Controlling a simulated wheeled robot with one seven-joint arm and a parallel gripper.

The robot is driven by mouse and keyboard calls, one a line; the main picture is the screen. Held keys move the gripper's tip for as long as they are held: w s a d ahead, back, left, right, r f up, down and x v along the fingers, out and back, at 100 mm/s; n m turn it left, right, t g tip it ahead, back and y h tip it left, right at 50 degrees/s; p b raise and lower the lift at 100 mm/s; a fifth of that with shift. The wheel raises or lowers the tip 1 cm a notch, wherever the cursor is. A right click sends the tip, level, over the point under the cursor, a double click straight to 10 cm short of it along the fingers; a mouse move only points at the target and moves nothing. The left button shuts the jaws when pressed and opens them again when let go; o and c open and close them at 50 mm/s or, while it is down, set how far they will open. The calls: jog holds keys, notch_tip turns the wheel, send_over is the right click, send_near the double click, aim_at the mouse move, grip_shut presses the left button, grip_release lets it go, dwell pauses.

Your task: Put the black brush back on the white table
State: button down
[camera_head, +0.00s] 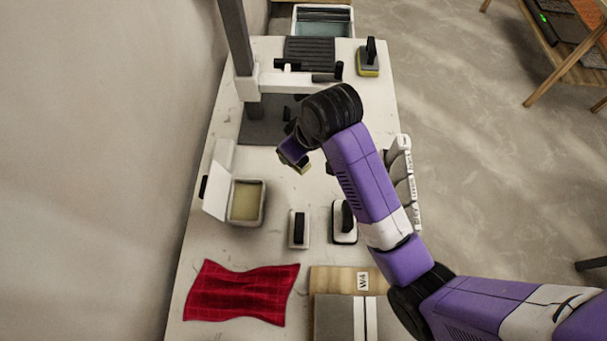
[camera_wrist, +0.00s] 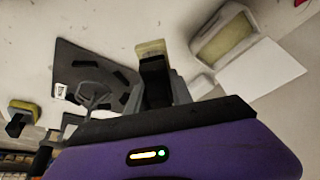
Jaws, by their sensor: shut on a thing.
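My gripper (camera_head: 297,160) is above the middle of the white table (camera_head: 368,108), and my forearm hides part of it in the head view. In the wrist view my gripper (camera_wrist: 155,92) is shut on a black piece with a pale yellow end, which I take to be the black brush (camera_wrist: 155,70). Only the brush's yellowish edge (camera_head: 303,167) shows clearly in the head view. The brush appears raised over the table; I cannot tell the exact height.
An open white box (camera_head: 262,205) with yellow contents stands left. A red cloth (camera_head: 240,292) and a W4 board (camera_head: 335,280) lie at the front. A grey stand (camera_head: 241,45) and a yellow-based block (camera_head: 368,62) are farther back.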

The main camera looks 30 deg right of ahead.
aim_at(294, 180)
jog(key=r+n, duration=0.2)
jog(key=r, duration=0.1)
jog(key=r+n+y+p, duration=0.1)
jog(key=r+n, duration=0.1)
jog(key=n, duration=0.1)
jog(key=d+r+n+g+y+p, duration=0.1)
jog(key=r+n, duration=0.1)
jog(key=r, duration=0.1)
jog(key=shift+s+d+r, duration=0.1)
jog(key=shift+s+r, duration=0.25)
jog(key=shift+s+n+y, duration=0.15)
jog(key=shift+n+y, duration=0.15)
jog(key=shift+n, duration=0.2)
jog(key=shift+f+g+b, duration=0.3)
notch_tip(294, 180, down, 19)
jog(key=shift+b, duration=0.3)
jog(key=shift+f, duration=0.1)
jog(key=c, duration=1.1)
grip_release()
jog(key=v, duration=1.2)
jog(key=shift+s+b, duration=0.15)
jog(key=shift+b, duration=0.2)
